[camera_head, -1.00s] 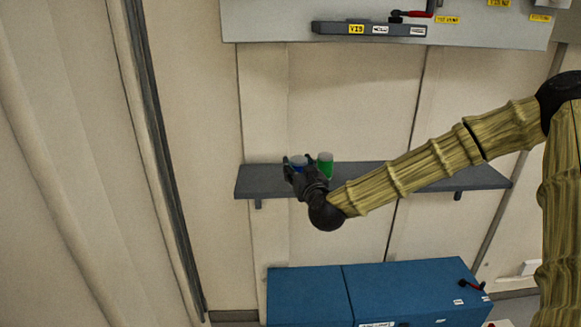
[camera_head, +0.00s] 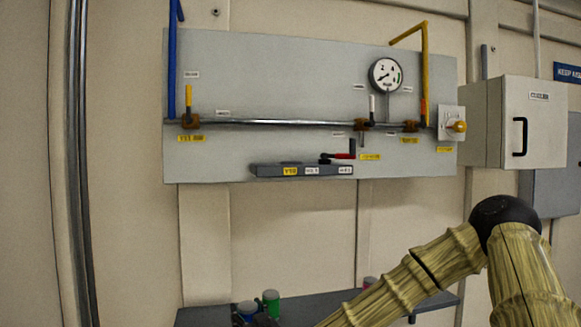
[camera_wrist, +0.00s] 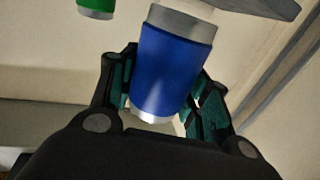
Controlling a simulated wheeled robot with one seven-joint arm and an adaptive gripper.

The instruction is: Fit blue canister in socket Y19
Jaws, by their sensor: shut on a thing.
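The blue canister (camera_wrist: 172,72) has silver ends and sits between the two fingers of my gripper (camera_wrist: 168,78) in the wrist view. My gripper is shut on its sides. In the head view the blue canister (camera_head: 247,308) is at the bottom edge, by the grey shelf, and most of my gripper is cut off below it. I cannot tell whether the canister touches the shelf. A grey holder bar (camera_head: 265,170) is on the wall panel above, with a yellow label at its left that appears to read Y19 and white labels beside it. Its socket openings are not visible.
A green canister (camera_head: 270,301) stands on the shelf (camera_head: 330,304) just right of the blue one. A reddish item (camera_head: 369,282) shows behind my arm. Pipes and a gauge (camera_head: 386,75) are higher up.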

